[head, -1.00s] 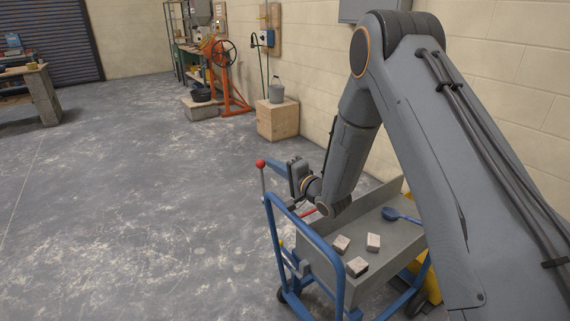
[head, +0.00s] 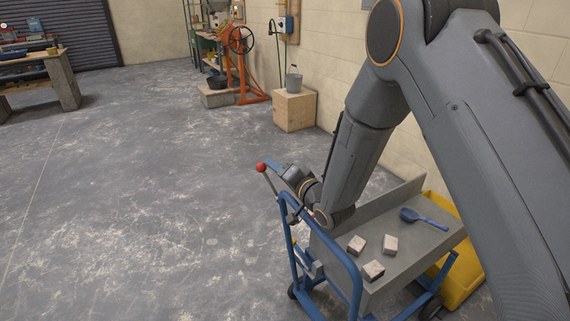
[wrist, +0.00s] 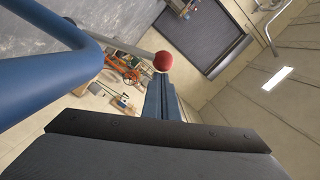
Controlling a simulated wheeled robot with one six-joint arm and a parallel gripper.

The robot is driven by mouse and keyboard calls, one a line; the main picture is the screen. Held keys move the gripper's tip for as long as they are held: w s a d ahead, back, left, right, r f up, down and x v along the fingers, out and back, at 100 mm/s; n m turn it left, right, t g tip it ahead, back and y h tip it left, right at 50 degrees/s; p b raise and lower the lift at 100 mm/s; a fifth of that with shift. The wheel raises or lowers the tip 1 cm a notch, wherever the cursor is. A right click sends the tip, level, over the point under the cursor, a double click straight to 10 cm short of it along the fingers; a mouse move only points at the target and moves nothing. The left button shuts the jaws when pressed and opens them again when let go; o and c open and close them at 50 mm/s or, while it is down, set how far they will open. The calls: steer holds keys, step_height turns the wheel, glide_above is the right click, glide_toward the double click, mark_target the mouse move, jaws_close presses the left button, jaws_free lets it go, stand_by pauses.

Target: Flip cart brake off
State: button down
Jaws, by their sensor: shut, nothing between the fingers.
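The blue cart (head: 346,262) stands at the lower right in the head view. Its brake lever has a red ball knob (head: 261,167) on a thin rod that leans left and away from the handle frame. My gripper (head: 272,165) is shut and empty, its fingertips beside or against the knob; I cannot tell if they touch. In the wrist view the red knob (wrist: 163,61) shows just past the tips of the shut fingers (wrist: 162,84). The blue handle tube (wrist: 45,82) crosses close by on the left. The lever's lower pivot is hard to make out.
The cart's grey deck carries several pale blocks (head: 390,244) and a blue scoop-like tool (head: 425,219). A yellow tub (head: 463,285) is behind the cart. A wooden box with a bucket (head: 294,82) stands by the wall. The floor left of the cart is clear.

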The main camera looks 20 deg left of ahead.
stand_by(0.3)
steer(key=s+d+r, duration=0.1)
steer(key=s+d, duration=0.1)
steer(key=d, duration=0.4)
steer(key=s+d+r, duration=0.1)
steer(key=d+r, duration=0.1)
steer(key=d, duration=0.3)
steer(key=w+d+f+h, duration=0.2)
steer(key=d+h, duration=0.3)
steer(key=d, duration=0.5)
steer(key=w+d+f+h, duration=0.15)
steer(key=d+h, duration=0.35)
steer(key=d, duration=0.5)
steer(key=s+d+g+h, duration=0.35)
steer(key=s+d, duration=0.45)
steer(key=d, duration=0.4)
steer(key=s+d+g, duration=0.2)
steer(key=s+d, duration=0.1)
steer(key=s, duration=0.5)
steer(key=s+d+r+g+h, duration=0.1)
steer(key=s+d+g, duration=0.2)
steer(key=s, duration=0.6)
steer(key=shift+d+r+g+b, duration=0.3)
steer(key=shift+d+g+b, duration=0.1)
steer(key=shift+d, duration=0.15)
